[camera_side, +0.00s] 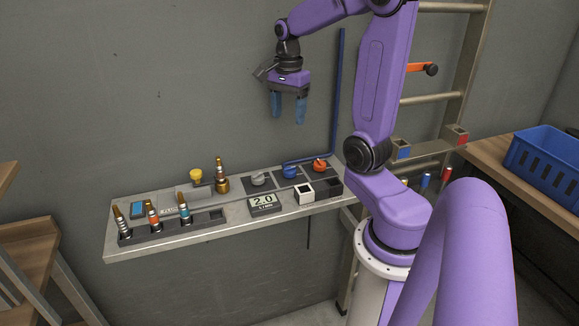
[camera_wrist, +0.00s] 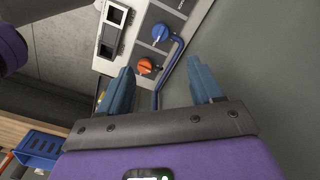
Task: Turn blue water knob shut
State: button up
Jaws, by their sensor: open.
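The blue water knob (camera_side: 290,171) sits on a dark square plate on the wall shelf, between a grey knob (camera_side: 258,179) and an orange knob (camera_side: 319,165). In the wrist view the blue knob (camera_wrist: 160,33) is near the top, with the orange knob (camera_wrist: 146,66) below it. A blue pipe (camera_side: 338,90) runs down the wall and along to the blue knob. My gripper (camera_side: 288,121) hangs open and empty above the shelf, well above the blue knob and touching nothing. Its two blue fingers also show in the wrist view (camera_wrist: 164,85), spread apart.
The shelf (camera_side: 215,230) also holds a display reading 2.0 (camera_side: 264,204), white and black boxes (camera_side: 305,193), a yellow knob (camera_side: 196,174) and several brass nozzles. A ladder rack (camera_side: 440,100) and blue crate (camera_side: 548,160) are right. Space around my gripper is clear.

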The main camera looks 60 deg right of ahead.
send_near(290, 168)
notch_tip(290, 168, down, 9)
jog(key=shift+w+d+f, duration=0.1)
jog(key=shift+f, duration=0.1)
dwell(0.5)
jog(key=c, duration=1.1)
